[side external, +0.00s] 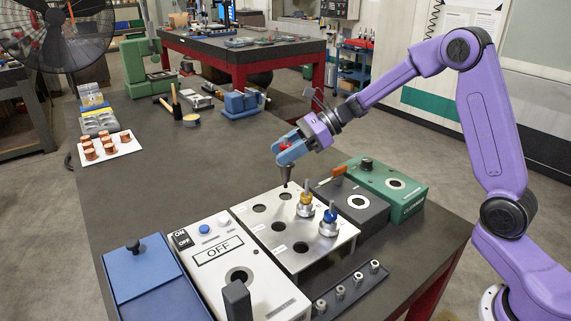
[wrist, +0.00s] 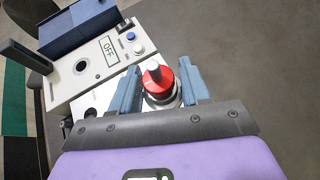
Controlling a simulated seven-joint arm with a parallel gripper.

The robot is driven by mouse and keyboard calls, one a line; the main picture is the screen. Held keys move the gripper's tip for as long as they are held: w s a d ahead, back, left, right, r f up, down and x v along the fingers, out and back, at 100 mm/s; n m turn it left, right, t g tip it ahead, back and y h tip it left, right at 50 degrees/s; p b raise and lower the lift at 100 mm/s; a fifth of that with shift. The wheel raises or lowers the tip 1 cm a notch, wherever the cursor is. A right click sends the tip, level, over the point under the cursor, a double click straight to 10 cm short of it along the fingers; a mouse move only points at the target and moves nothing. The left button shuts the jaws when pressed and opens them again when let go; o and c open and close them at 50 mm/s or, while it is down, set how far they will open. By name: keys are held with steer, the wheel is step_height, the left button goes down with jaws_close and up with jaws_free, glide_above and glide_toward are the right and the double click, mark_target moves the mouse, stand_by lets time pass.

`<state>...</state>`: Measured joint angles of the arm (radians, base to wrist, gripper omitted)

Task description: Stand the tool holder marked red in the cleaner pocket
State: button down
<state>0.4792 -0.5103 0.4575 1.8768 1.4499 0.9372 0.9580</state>
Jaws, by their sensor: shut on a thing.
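My gripper (side external: 284,151) is shut on the tool holder marked red (side external: 286,172), above the back edge of the white rack plate. The holder hangs upright, its dark tapered end down and apart from the plate. In the wrist view its red collar (wrist: 157,77) sits between the two blue fingers of my gripper (wrist: 157,82). Three boxes have a round pocket: a white box with an OFF sign (side external: 207,276), a dark grey box (side external: 372,213) and a green box (side external: 408,187). I cannot read which is the cleaner.
The white rack plate (side external: 268,216) has several holes. It bears a yellow-marked holder (side external: 305,207) and a blue-marked holder (side external: 328,224). A blue lidded box (side external: 150,278) stands at left; a dark strip with studs (side external: 350,288) lies in front. The bench's middle (side external: 200,160) is clear.

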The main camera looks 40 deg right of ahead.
step_height(320, 180, up, 8)
steer(key=shift+d+r, duration=0.2)
steer(key=shift+d, duration=0.35)
steer(key=s+d, duration=0.7)
steer(key=d, duration=0.6)
steer(key=s+d, duration=0.7)
steer(key=d, duration=0.7)
step_height(320, 180, down, 18)
steer(key=shift+a+r, duration=0.25)
steer(key=shift+a, duration=0.1)
steer(key=shift+c, duration=2.3)
jaws_free()
